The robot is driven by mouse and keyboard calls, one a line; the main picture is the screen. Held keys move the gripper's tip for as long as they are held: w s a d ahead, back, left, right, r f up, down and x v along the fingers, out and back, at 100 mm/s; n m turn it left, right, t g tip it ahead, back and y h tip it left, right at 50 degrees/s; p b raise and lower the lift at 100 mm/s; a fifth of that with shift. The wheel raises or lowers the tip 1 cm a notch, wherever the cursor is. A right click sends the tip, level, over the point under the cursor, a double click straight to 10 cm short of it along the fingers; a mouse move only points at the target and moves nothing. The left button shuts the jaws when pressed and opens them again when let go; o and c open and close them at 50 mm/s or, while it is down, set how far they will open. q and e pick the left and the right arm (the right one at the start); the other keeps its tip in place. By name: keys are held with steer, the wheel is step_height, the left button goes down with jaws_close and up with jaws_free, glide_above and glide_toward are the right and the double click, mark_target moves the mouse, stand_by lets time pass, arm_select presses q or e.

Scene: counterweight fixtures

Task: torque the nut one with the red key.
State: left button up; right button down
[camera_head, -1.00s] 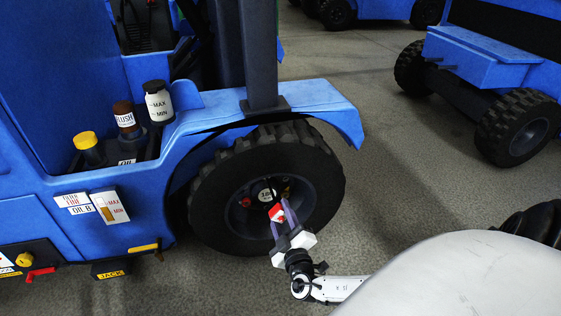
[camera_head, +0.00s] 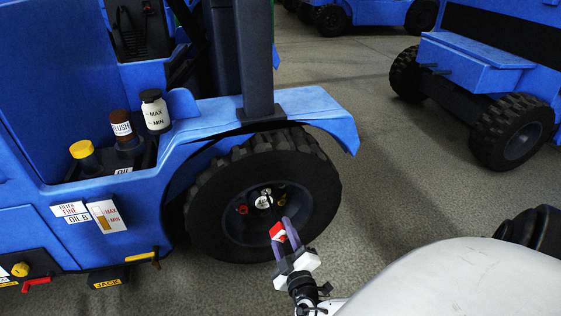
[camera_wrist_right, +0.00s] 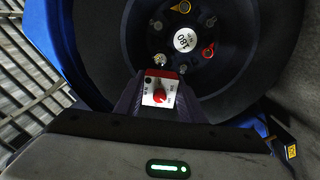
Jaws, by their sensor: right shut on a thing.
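My right gripper (camera_head: 283,229) is shut on the red key (camera_head: 277,231), a small red and white block with a red knob. The key also shows between the fingers in the right wrist view (camera_wrist_right: 160,92). It is below the hub of the black wheel (camera_head: 319,193) and appears apart from the nuts. The hub has a white round label reading 180 (camera_wrist_right: 186,40). Around it are a red-ringed nut (camera_wrist_right: 208,50), a yellow-marked nut (camera_wrist_right: 182,7) and plain nuts (camera_wrist_right: 159,59). I cannot tell which is nut one. My left gripper is not in view.
The blue vehicle's fender (camera_head: 310,108) overhangs the wheel. Bottles (camera_head: 155,110) stand on its left side, above a yellow JACK label (camera_head: 107,284). Another blue vehicle (camera_head: 475,60) stands at the back right. Grey floor (camera_head: 390,190) is open between them.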

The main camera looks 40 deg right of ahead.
mark_target(284, 240)
steer(key=shift+s, duration=0.15)
steer(key=shift+v, duration=1.4)
steer(key=shift+s, duration=0.1)
